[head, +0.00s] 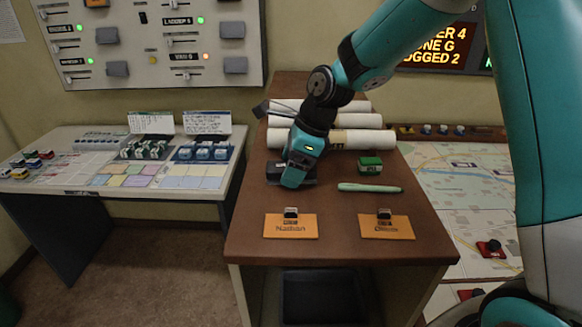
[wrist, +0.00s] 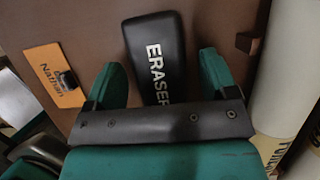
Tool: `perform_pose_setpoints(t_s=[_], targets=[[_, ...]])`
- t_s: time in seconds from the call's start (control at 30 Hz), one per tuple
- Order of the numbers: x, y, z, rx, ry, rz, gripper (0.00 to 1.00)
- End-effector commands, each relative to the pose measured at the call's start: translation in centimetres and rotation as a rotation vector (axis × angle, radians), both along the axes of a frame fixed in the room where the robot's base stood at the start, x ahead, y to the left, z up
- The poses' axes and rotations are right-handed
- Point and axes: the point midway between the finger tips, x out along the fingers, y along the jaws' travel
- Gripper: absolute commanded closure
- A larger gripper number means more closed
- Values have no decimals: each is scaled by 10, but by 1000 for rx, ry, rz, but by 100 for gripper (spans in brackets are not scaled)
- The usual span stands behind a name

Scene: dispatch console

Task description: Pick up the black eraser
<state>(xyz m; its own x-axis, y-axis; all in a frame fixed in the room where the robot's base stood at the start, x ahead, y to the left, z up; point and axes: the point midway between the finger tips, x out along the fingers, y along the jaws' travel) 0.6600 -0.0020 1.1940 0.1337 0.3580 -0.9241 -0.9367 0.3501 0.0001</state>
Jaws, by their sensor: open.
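The black eraser (wrist: 156,52), marked ERASER in white letters, lies on the brown desk top. In the wrist view its far end shows between and beyond my fingers, and its near end is hidden by my gripper's body. In the head view my gripper (head: 292,178) is low over the desk, in front of the white rolls, and covers most of the eraser (head: 308,180). My gripper (wrist: 160,75) is open, with one teal finger on each side of the eraser. A gap shows on both sides, so neither finger visibly grips it.
White paper rolls (head: 345,138) lie behind my gripper. A green box (head: 370,166) and a pale green pen (head: 369,188) lie to the right. Orange name cards (head: 290,230) (head: 387,228) lie near the front edge. The desk (head: 340,243) is bare between the cards.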

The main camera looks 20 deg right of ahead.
Motion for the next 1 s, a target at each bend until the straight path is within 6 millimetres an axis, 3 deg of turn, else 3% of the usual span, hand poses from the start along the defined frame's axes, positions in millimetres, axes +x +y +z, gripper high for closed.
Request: perform_pose_setpoints(t_s=[0.63, 0.87, 1.0], targets=[[0, 1, -5, 0, 0, -1, 21], [0, 1, -5, 0, 0, 0, 72], [0, 1, -5, 1, 0, 0, 75]])
